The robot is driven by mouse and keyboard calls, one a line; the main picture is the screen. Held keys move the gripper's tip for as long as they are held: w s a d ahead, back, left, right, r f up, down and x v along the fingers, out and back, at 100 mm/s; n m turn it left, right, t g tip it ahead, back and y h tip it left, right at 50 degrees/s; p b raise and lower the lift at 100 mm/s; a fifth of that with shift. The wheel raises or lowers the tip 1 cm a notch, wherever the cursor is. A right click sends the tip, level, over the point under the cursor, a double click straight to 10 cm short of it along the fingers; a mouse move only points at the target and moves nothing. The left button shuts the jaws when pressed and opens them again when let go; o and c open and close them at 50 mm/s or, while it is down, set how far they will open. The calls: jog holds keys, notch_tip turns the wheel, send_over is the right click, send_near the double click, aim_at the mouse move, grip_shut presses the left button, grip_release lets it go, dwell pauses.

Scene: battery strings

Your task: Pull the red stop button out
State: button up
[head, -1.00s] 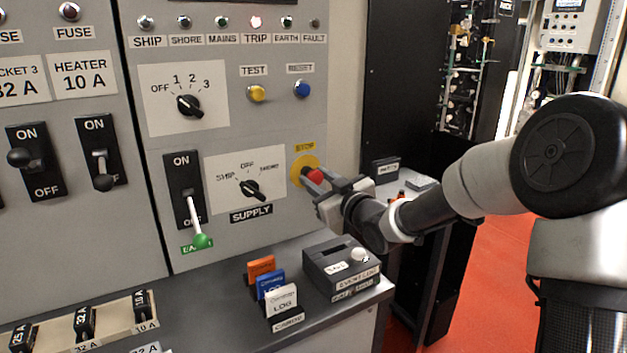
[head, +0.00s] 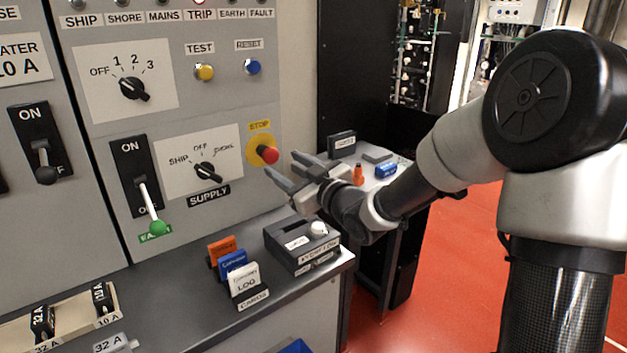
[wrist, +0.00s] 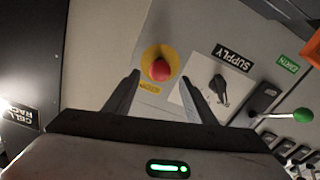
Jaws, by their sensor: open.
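The red stop button (head: 268,154) sits on a yellow round plate on the grey panel, under a yellow STOP label (head: 260,125). It stands out from the plate. My gripper (head: 284,168) is open and empty, just right of and in front of the button, with a gap between the fingertips and the button. In the wrist view the red button (wrist: 159,70) shows beyond and between the two spread fingers (wrist: 162,85), with its yellow plate around it. Nothing hides it there.
The SUPPLY rotary switch (head: 208,172) and the green-tipped EARTH lever (head: 152,205) are left of the button. Below, a dark box with a white knob (head: 303,244) and several cards in a holder (head: 237,270) stand on the counter.

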jog(key=p+v, duration=0.1)
jog(key=v, duration=1)
jog(key=shift+d, duration=0.1)
